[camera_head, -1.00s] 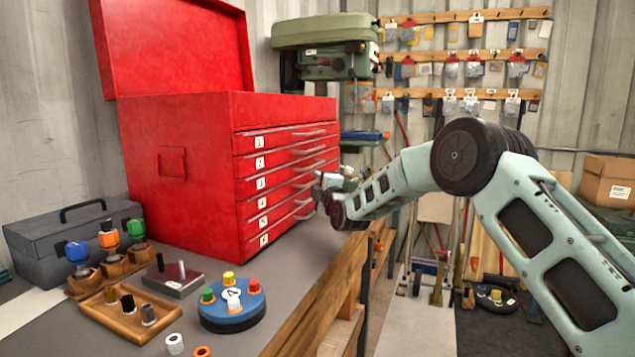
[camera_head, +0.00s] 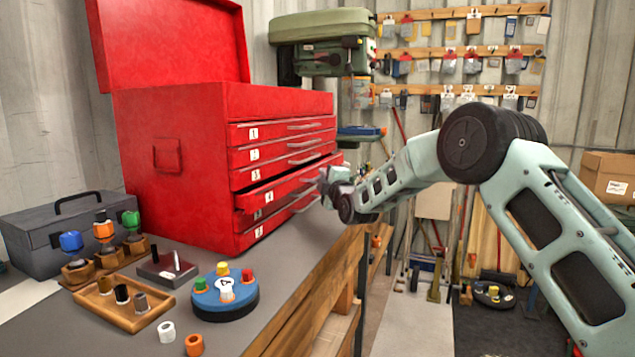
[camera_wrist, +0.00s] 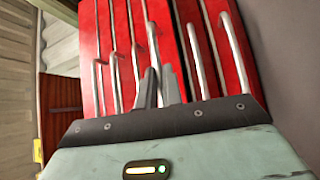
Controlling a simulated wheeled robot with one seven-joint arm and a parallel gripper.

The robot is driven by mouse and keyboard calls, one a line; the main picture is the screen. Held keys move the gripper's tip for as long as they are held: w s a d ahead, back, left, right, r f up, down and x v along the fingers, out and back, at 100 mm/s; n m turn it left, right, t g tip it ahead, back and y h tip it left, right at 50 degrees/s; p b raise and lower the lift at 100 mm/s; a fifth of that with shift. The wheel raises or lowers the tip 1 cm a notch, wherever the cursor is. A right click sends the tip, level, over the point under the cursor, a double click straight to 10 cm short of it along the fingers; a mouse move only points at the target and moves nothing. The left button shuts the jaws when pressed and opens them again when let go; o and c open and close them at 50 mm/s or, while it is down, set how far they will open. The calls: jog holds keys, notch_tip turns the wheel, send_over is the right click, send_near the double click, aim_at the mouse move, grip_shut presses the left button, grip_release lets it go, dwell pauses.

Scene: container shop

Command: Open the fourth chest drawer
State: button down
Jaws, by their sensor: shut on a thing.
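The red tool chest (camera_head: 170,150) stands on the bench with its lid up and numbered drawers on its right-facing front. The fourth drawer (camera_head: 262,198), labelled 4, sticks out from the chest, partly open, with a dark gap under its front edge. The drawers above it are closed. My gripper (camera_head: 328,182) is at the right end of the fourth drawer, shut on its handle. In the wrist view my gripper's fingers (camera_wrist: 157,88) are close together around a metal handle (camera_wrist: 154,45), with other bar handles on both sides. The fingers partly hide the grip.
On the bench in front of the chest are a blue round base with coloured knobs (camera_head: 225,299), a wooden tray (camera_head: 104,287) and a grey toolbox (camera_head: 30,240). A green drill press (camera_head: 325,50) stands behind.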

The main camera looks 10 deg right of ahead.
jog(key=s+d+b, duration=0.9)
jog(key=s+d, duration=0.4)
jog(key=d, duration=0.5)
jog(key=shift+b, duration=0.35)
jog(key=shift+s, duration=0.1)
jog(key=c, duration=1.5)
grip_release()
jog(key=shift+c, duration=0.2)
jog(key=b+v, duration=0.1)
jog(key=v, duration=1.6)
jog(key=shift+s, duration=0.2)
